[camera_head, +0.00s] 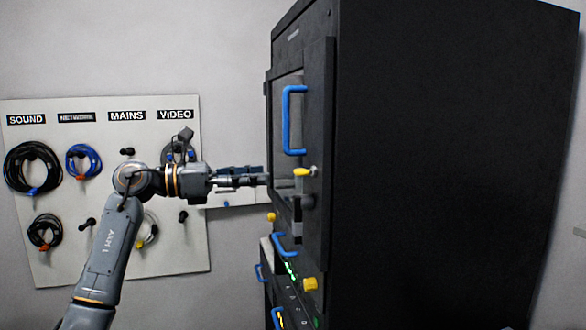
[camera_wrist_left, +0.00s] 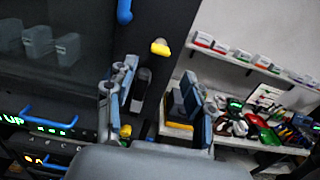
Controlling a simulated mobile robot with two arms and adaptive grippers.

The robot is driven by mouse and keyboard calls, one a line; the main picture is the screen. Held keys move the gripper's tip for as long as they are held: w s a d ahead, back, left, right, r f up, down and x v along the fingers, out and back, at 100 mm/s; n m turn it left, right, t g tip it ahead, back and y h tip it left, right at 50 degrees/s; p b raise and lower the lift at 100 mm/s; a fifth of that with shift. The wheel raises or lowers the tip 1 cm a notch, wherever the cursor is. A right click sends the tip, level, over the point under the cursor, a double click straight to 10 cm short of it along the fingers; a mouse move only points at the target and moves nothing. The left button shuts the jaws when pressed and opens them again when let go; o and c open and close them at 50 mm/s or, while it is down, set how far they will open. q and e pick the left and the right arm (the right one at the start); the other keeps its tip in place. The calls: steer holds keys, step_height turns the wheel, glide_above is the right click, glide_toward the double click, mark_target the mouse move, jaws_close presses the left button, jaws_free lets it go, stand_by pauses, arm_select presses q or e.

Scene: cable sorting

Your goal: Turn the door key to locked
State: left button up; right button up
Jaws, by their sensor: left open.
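The yellow key (camera_head: 305,172) sticks out from the black cabinet door (camera_head: 319,130), below the blue door handle (camera_head: 288,120). In the left wrist view the key (camera_wrist_left: 160,47) is a small yellow piece lying roughly level, beyond my fingertips. My left gripper (camera_head: 262,180) is at the left of the door edge, pointing right, near the key's height. In the wrist view my left gripper (camera_wrist_left: 158,80) has its two fingers apart with nothing held between them. A dark fitting on the door (camera_wrist_left: 141,88) shows between the fingers. My right gripper is not in view.
The tall black cabinet (camera_head: 430,160) fills the right side. Lower units with blue handles (camera_head: 285,244) and yellow knobs (camera_head: 310,284) are below the door. A cable board (camera_head: 80,265) hangs behind my left arm. Shelves of small items (camera_wrist_left: 250,65) show at right in the wrist view.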

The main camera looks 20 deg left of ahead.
mark_target(295, 172)
arm_select(q)
steer(key=p+x, duration=0.2)
steer(key=x, duration=0.6)
steer(key=shift+w+d, duration=0.15)
jaws_close()
